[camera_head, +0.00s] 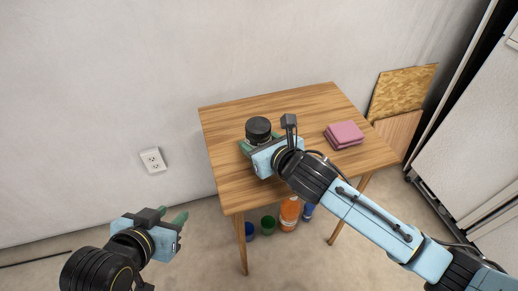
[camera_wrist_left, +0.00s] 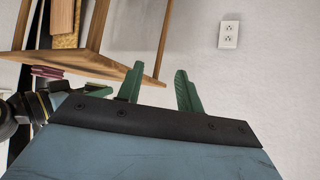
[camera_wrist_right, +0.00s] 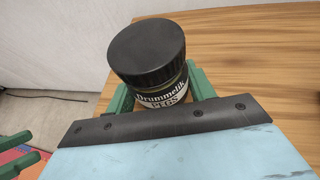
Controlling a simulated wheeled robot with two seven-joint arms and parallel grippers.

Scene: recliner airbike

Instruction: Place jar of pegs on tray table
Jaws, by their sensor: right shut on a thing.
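The jar of pegs (camera_wrist_right: 152,65) has a black lid and a label reading "Drummelik PEGS" in the right wrist view. In the head view the jar (camera_head: 258,128) is at the left part of the wooden tray table (camera_head: 230,185). My right gripper (camera_wrist_right: 160,95) is shut on the jar, with green fingers on both sides of it. The jar's base is hidden, so I cannot tell whether it touches the tabletop. My left gripper (camera_head: 180,219) is open and empty, low and left of the table; its two fingers show apart in the left wrist view (camera_wrist_left: 158,90).
Pink folded cloths (camera_head: 344,134) lie at the table's right side. An orange container (camera_head: 289,213) and blue and green items are on the floor beneath. Boards (camera_head: 403,92) lean on the wall at right. The table's middle back is clear.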

